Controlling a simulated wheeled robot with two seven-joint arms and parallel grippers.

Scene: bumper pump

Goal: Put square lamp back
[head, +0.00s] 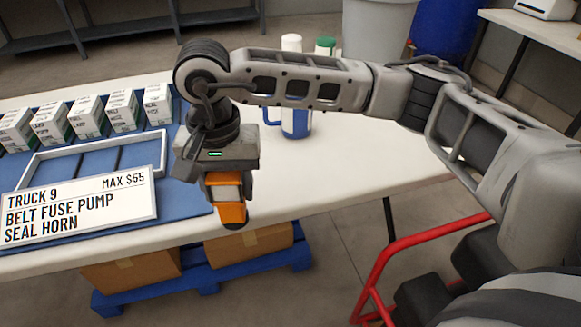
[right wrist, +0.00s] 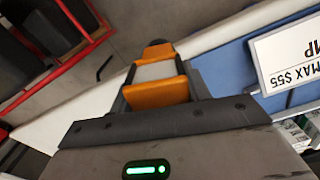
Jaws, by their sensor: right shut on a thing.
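My right gripper (head: 229,196) points down above the front edge of the white table. The block appears to be held clear of the table, just right of the blue mat (head: 175,215). My left gripper is not in view.
Several white-and-green cartons (head: 87,117) stand in a row at the back left. In front are an empty white-rimmed tray (head: 165,150) and a sign (head: 80,205) reading "TRUCK 9". A blue-and-white mug (head: 296,122) and bottles stand behind my arm. The table's right part is clear.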

